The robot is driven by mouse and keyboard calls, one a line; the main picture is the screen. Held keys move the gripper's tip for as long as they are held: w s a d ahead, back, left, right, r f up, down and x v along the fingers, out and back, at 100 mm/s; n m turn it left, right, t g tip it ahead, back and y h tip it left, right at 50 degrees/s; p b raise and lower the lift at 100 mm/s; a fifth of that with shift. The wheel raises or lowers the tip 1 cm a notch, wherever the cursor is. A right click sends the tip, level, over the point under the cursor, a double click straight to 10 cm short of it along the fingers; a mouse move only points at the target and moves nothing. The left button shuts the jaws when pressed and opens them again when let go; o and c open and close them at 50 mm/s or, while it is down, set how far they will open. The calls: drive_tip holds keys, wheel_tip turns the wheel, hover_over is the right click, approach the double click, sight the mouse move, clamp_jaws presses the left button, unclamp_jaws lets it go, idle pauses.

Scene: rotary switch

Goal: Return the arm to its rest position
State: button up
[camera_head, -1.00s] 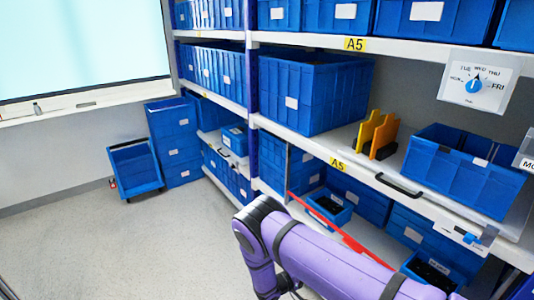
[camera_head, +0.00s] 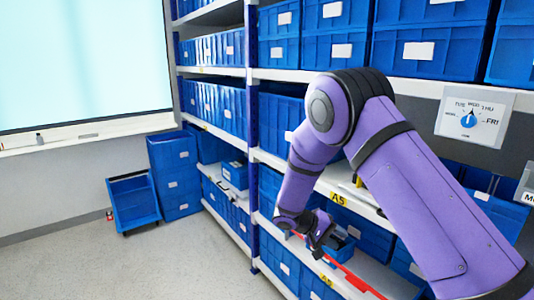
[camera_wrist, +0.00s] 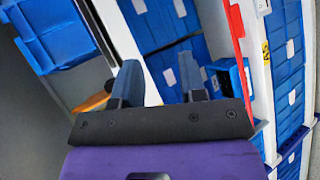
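My gripper (camera_head: 318,232) hangs at the end of my folded purple arm, in front of the lower shelves. In the wrist view its two grey-blue fingers (camera_wrist: 158,75) stand apart with nothing between them, so it is open and empty. The rotary switch (camera_head: 468,120) is on a white plate at the right, with a blue knob and day labels around it. Its pointer seems to be near WED, though it is small. My gripper is well to the left of and below the switch, not touching it.
Shelves with blue bins (camera_head: 340,50) fill the back and right. A red bar (camera_head: 355,280) runs close below my gripper and shows in the wrist view (camera_wrist: 237,60). A blue tilted bin (camera_head: 133,200) stands on the left floor.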

drive_tip(key=s+d+r+m+y, duration=0.1)
drive_tip(key=s+d+r+y, duration=0.2)
drive_tip(key=r, duration=0.5)
drive_tip(key=s+d+r+y, duration=0.2)
drive_tip(key=s+r, duration=0.4)
drive_tip(key=r, duration=0.2)
drive_tip(key=s+d+r+m+y, duration=0.1)
drive_tip(key=s+d+r+y, duration=0.2)
drive_tip(key=r, duration=0.4)
drive_tip(key=s+r+t+y, duration=0.2)
drive_tip(key=s+r, duration=0.2)
drive_tip(key=s, duration=0.7)
drive_tip(key=s+d+r+n+t+y, duration=0.1)
drive_tip(key=s+r, duration=0.4)
drive_tip(key=s, duration=0.7)
drive_tip(key=shift+d+r+t+y, duration=0.25)
drive_tip(key=shift+t+y, duration=0.25)
drive_tip(key=shift+t, duration=0.6)
